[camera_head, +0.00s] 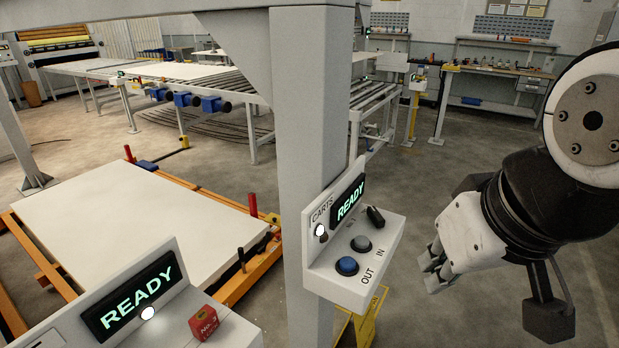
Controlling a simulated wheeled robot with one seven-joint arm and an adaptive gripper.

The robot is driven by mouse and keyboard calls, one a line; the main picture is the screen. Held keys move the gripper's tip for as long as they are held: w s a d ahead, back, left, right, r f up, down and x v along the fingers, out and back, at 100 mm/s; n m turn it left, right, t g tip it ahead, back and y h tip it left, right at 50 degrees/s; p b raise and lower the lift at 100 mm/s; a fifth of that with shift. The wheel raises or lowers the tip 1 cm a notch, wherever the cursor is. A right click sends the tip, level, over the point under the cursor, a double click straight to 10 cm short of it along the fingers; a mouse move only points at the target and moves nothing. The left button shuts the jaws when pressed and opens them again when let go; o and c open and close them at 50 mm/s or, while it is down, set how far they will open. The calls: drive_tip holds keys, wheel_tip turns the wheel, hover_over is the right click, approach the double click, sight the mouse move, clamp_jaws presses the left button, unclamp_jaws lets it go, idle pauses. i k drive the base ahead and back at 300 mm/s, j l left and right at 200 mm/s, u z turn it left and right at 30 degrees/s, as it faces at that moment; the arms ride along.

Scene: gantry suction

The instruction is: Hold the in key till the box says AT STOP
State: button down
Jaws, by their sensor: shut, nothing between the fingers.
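The control box (350,285) marked CARTS is fixed to the grey gantry post. Its display (349,199) reads READY in green, and a white lamp (320,230) is lit beside it. The grey round key (361,244) lies level with the word IN. The blue round key (346,266) lies nearer, level with the word OUT. A black switch-like part (375,216) sits farther back on the box. My gripper (432,271) is shut and empty, to the right of the box and apart from it. Nothing covers the keys.
The gantry post (312,130) rises directly behind the box. A second box with a READY display (130,296) and a red block (204,322) stands at the lower left. An orange cart (255,277) carries a white board (140,215).

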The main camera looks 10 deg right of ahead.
sight(361, 242)
drive_tip(key=u, duration=0.5)
drive_tip(key=i+l+u, duration=0.1)
drive_tip(key=l+u, duration=0.9)
drive_tip(key=l, duration=0.8)
drive_tip(key=k+l+u, duration=0.1)
drive_tip(key=l, duration=0.45)
drive_tip(key=k+l+u, duration=0.1)
drive_tip(key=l, duration=0.45)
